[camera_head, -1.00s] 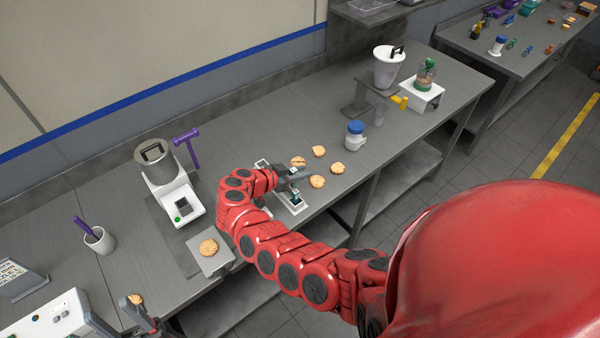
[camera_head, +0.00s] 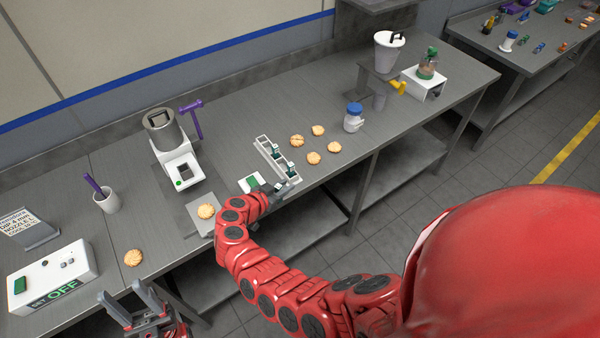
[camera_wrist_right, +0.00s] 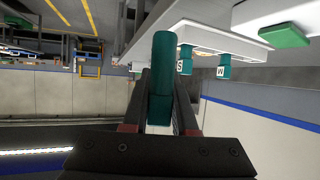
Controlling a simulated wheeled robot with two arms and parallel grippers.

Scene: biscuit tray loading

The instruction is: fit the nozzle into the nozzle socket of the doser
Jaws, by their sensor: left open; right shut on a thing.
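My right gripper (camera_head: 284,187) is at the near end of a white nozzle rack (camera_head: 262,146). In the right wrist view it is shut on a teal nozzle (camera_wrist_right: 163,75), upright in that picture. My left gripper (camera_head: 131,293) is open and empty at the lower left.
A biscuit (camera_head: 206,211) lies on a grey plate. Several biscuits and a blue-capped jar (camera_head: 353,120) lie between rack and stand. A control box (camera_head: 50,275) is at left.

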